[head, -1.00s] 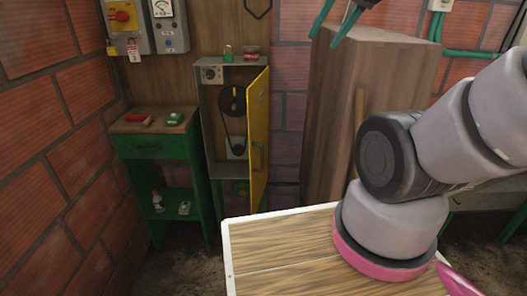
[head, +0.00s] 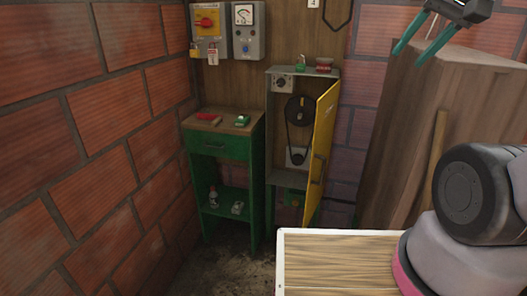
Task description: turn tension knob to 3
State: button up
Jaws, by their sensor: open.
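The tension knob appears to be the small dark round knob (head: 281,84) on a light plate at the upper left inside the open grey cabinet (head: 270,140). Its markings are too small to read. Below it are a black pulley (head: 300,110) and a belt running to a smaller pulley (head: 298,155). The yellow cabinet door (head: 321,150) stands open to the right. My gripper (head: 418,42) is at the top right, its two green fingers apart and empty, pointing down and left, well away from the knob in the picture.
A green stand (head: 224,146) with small items is left of the cabinet. Above it hang a box with a red switch (head: 207,22) and a gauge box (head: 246,30). A tall wooden box (head: 430,120) stands at right.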

aim_at(281, 82)
jog(key=i+j+u, duration=0.2)
jog(key=u, duration=0.15)
jog(key=i+j+u, duration=0.15)
jog(key=u, duration=0.25)
